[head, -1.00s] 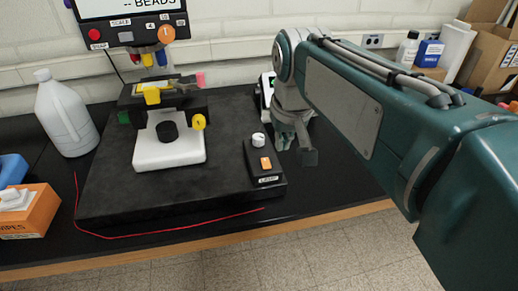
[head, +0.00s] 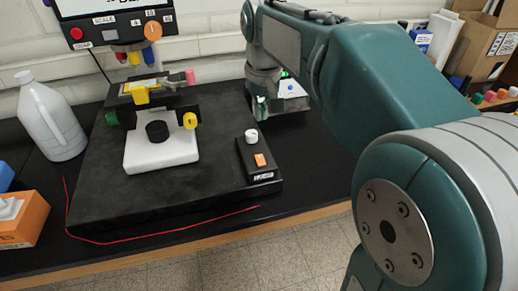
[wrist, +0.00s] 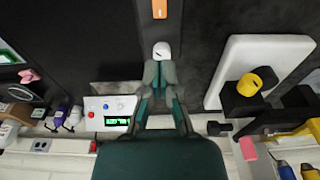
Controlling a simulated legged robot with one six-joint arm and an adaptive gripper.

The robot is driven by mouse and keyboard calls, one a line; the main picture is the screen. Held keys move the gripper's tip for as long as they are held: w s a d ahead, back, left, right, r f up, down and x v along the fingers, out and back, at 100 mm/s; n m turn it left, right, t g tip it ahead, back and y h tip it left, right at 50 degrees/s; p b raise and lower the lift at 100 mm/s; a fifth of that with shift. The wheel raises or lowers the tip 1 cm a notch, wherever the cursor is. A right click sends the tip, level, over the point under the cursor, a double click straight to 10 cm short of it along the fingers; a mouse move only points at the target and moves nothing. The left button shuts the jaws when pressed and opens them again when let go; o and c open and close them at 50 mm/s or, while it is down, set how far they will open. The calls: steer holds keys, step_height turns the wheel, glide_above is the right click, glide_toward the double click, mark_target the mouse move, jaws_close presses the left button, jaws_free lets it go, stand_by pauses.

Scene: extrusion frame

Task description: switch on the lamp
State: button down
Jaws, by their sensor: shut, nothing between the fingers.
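A small black control box (head: 258,172) sits at the right end of the black platform. It carries a white knob (head: 251,136) and an orange rocker switch (head: 260,160); the label on its front is too small to read surely. My gripper (head: 261,108) is behind the box in the head view, partly hidden by my arm. In the wrist view my gripper (wrist: 159,68) is shut and empty, its fingertips pointing towards the white knob (wrist: 161,50). The orange switch (wrist: 160,8) lies beyond the knob, at the top edge. I cannot tell whether the fingertips touch the knob.
A white stage (head: 160,152) with a black knob stands left of the box on the platform (head: 190,195). A white device with a green display (wrist: 108,112) stands beside my gripper. A red wire (head: 150,235) runs along the front. A white jug (head: 50,118) stands left.

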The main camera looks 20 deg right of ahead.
mark_target(260, 160)
steer(key=f, duration=0.4)
steer(key=w+f, duration=0.1)
steer(key=f, duration=0.7)
steer(key=shift+w+a+f, duration=0.1)
steer(key=shift+w+f, duration=0.15)
steer(key=shift+f, duration=0.05)
steer(key=shift+f, duration=0.25)
steer(key=shift+s, duration=0.1)
steer(key=shift+s+r, duration=0.3)
steer(key=shift+s, duration=0.3)
step_height(260, 160, up, 14)
steer(key=s, duration=0.1)
steer(key=shift+s, duration=0.3)
